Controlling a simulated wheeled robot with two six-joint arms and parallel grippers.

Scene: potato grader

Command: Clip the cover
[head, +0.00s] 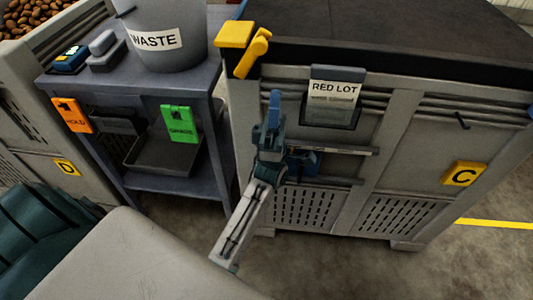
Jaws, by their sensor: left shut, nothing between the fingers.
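The dark cover (400,28) lies over the top of the grey crate (398,150), with its black edge along the front rim. My left gripper (275,98) is shut and empty, pointing up in front of the crate's front wall. Its tips are below and slightly right of the clip, apart from it in the picture. My right gripper is not in view.
A card reading RED LOT (334,90) hangs on the crate front, right of my gripper. A yellow C plate (463,175) is farther right. At left stands a grey trolley (185,92) with a WASTE bucket (168,58) and tags. A potato crate (25,110) stands beyond it.

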